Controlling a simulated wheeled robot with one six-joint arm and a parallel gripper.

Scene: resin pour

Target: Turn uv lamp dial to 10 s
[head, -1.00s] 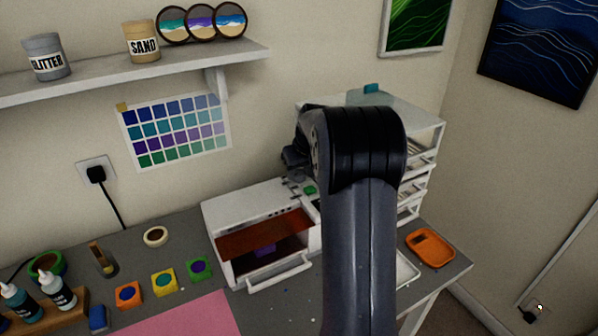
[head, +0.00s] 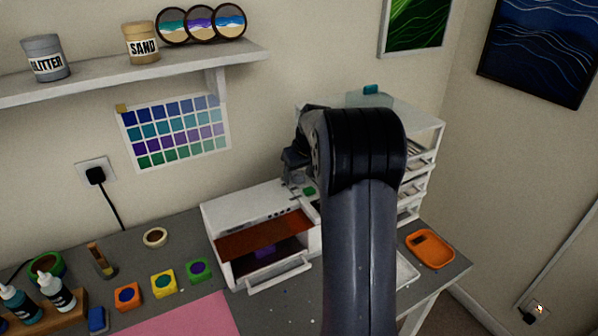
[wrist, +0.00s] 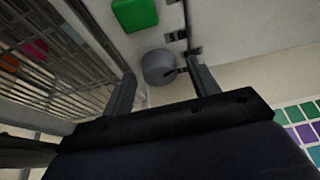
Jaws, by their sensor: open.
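The UV lamp (head: 243,207) is a white box on the table with a reddish-brown window at its front and a drawer pulled out below. Its dial (wrist: 158,66) shows in the wrist view as a grey round knob with a dark mark, beside a green button (wrist: 135,13). The green button also shows in the head view (head: 309,191). My gripper (wrist: 163,76) is open, with one finger on each side of the dial and a gap visible around the knob. My arm hides the lamp's right end in the head view.
A white shelved rack (head: 424,160) stands close to the lamp's right. An orange tray (head: 449,262) lies at the table's right edge. Colored pots, including a green one (head: 199,269), stand to the left. A color chart (head: 172,132) hangs behind.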

